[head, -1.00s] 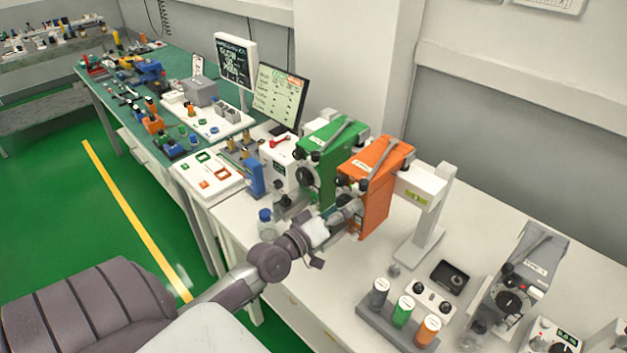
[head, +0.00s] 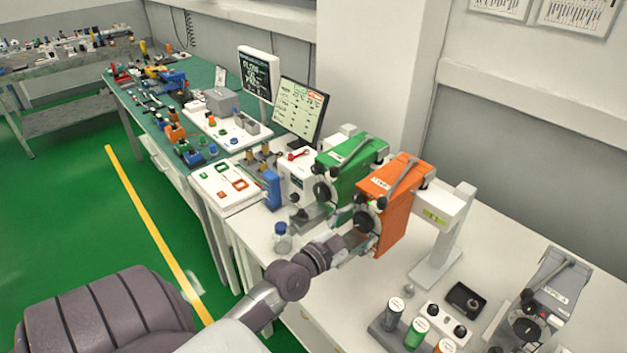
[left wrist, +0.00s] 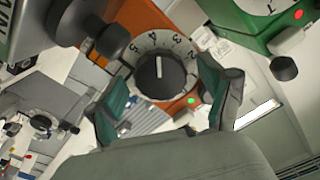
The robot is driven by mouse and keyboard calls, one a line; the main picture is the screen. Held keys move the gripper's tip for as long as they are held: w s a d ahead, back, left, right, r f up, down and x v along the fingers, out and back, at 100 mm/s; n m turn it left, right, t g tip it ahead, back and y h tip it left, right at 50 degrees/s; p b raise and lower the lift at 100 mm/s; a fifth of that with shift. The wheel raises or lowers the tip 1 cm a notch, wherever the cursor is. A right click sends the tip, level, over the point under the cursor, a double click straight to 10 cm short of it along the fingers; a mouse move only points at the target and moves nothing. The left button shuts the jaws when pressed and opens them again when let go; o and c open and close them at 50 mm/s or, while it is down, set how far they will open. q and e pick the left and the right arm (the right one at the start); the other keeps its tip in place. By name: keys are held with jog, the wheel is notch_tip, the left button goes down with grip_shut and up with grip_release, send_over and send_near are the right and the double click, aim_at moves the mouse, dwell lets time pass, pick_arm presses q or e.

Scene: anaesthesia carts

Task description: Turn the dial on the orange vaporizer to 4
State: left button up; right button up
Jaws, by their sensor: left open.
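The orange vaporizer (head: 397,205) stands on the white cart, to the right of the green vaporizer (head: 352,170). My left gripper (head: 354,238) is in front of its face, just below the dial in the head view. In the left wrist view the round black dial knob (left wrist: 157,80) faces me, with white line pointing up in the picture and a pale number ring around it. My open left gripper (left wrist: 163,102) has one finger on each side of the knob, with visible gaps; contact is not visible. My right gripper is out of view.
The green vaporizer is close on the left. A clear bottle with a blue cap (head: 282,238) stands near my left forearm. Colored canisters (head: 416,333) and a grey vaporizer (head: 535,305) stand at the front right. Bare white cart top lies between.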

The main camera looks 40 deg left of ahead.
pick_arm(q)
jog(key=shift+m, duration=0.5)
jog(key=s+b, duration=0.4)
jog(key=s, duration=0.9)
jog(key=shift+s+a+b, duration=0.3)
jog(key=shift+s+b, duration=0.1)
